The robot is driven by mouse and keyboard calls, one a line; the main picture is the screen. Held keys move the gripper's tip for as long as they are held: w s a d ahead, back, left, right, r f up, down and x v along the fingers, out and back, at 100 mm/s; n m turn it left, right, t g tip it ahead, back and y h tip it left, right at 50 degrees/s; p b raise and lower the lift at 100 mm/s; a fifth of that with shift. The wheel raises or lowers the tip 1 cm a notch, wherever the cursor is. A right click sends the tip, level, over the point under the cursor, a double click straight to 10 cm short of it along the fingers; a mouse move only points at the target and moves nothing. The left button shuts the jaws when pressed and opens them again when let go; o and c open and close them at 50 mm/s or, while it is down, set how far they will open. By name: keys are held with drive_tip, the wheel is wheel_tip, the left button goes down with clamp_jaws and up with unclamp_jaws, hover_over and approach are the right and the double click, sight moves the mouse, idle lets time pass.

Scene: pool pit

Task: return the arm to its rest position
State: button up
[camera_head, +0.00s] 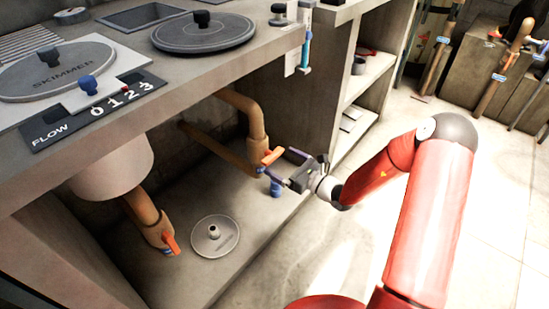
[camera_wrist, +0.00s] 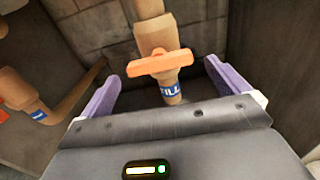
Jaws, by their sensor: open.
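My gripper (camera_head: 278,168) reaches into the open space under the counter, at the end of my red arm. In the wrist view my gripper (camera_wrist: 162,70) is open, with its two purple fingers spread wide. An orange valve handle (camera_wrist: 160,63) on a tan pipe shows between the fingers, crosswise to the pipe, with a gap on each side. A blue label below it reads in part "ILL". This handle (camera_head: 272,156) also shows in the head view, close to the fingertips. I cannot tell how deep it lies between the fingers.
The counter (camera_head: 140,125) overhangs the pit at left and above my gripper. A second orange handle (camera_head: 171,243) sits on a lower pipe. A round plate (camera_head: 215,237) lies on the pit floor. Shelves (camera_head: 362,85) stand behind. Open floor (camera_head: 500,220) lies at right.

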drive_tip(key=shift+s+d, duration=0.45)
drive_tip(key=shift+d, duration=0.1)
drive_tip(key=s+a+r+n+g+h, duration=0.1)
drive_tip(key=s+r+n+g+h, duration=0.1)
drive_tip(key=s+r+n+g, duration=0.55)
drive_tip(key=s+a+r+n+g+h, duration=0.25)
drive_tip(key=s+r+n, duration=0.25)
drive_tip(key=s+n, duration=0.5)
drive_tip(key=s+d+r+n+t+h, duration=0.4)
drive_tip(key=s+d+r+n+h, duration=0.4)
drive_tip(key=s+d, duration=0.5)
wheel_tip(320, 180, up, 2)
drive_tip(key=d+h, duration=0.1)
drive_tip(key=d, duration=0.1)
drive_tip(key=shift+s+d, duration=0.25)
drive_tip(key=shift+d, duration=0.15)
drive_tip(key=shift+s+d+r+t+h, duration=0.1)
drive_tip(key=shift+d+r+t+h, duration=0.05)
drive_tip(key=shift+d+t+h, duration=0.15)
drive_tip(key=shift+c, duration=0.4)
